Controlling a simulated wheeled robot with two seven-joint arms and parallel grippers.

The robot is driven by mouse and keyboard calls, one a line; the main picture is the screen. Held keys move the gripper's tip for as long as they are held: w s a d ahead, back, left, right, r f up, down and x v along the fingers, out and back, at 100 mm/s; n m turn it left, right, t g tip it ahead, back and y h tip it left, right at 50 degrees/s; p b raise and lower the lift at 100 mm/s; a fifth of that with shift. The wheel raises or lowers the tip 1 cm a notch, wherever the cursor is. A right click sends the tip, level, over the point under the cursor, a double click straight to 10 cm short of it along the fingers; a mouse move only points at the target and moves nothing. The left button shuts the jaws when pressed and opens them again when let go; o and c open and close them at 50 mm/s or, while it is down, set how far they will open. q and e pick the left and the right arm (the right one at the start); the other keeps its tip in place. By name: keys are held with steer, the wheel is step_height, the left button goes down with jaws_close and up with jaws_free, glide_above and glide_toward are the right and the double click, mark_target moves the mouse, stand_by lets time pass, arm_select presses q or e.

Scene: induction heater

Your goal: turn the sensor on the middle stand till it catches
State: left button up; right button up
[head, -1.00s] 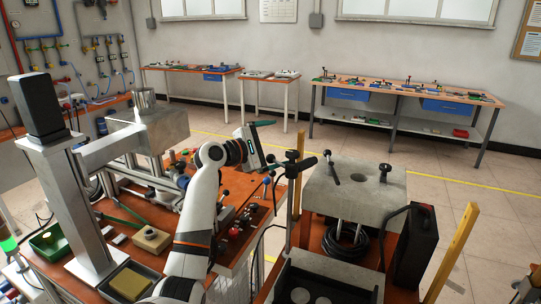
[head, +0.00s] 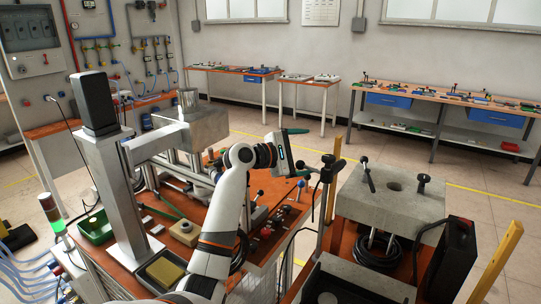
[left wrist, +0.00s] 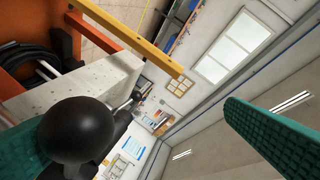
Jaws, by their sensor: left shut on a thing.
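In the left wrist view the black ball (left wrist: 76,129) is large and close, overlapping one teal finger; the other teal finger is at the right. The fingers' contact with the ball is partly hidden. My right gripper is out of view.
A grey block (head: 390,205) with black clamps stands right of the post, beside a black case (head: 447,258) and yellow uprights (head: 496,262). The orange bench (head: 265,243) with knobs and levers lies below my left arm. Open floor lies behind.

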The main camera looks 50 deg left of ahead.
arm_select(q)
steer(key=shift+o, duration=0.3)
steer(key=shift+s+a+r+t, duration=0.25)
steer(key=shift+s+r+t, duration=0.05)
steer(key=shift+s+r, duration=0.8)
steer(key=shift+f+v, duration=0.2)
steer(key=shift+v, duration=0.8)
steer(key=shift+c, duration=0.9)
steer(key=shift+v, duration=1)
steer(key=shift+s+r, duration=0.1)
steer(key=shift+s, duration=0.25)
steer(key=c, duration=0.5)
steer(key=v, duration=0.2)
steer(key=shift+s+a, duration=0.15)
steer(key=shift+s, duration=0.15)
steer(key=shift+s+a+f+p, duration=0.15)
steer(key=shift+s+f, duration=0.05)
steer(key=shift+s, duration=0.35)
steer(key=shift+s+a+f+p, duration=0.15)
steer(key=shift+s+f, duration=0.1)
steer(key=shift+s, duration=0.3)
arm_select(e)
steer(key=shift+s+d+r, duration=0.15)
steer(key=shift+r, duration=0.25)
arm_select(q)
steer(key=shift+w, duration=0.1)
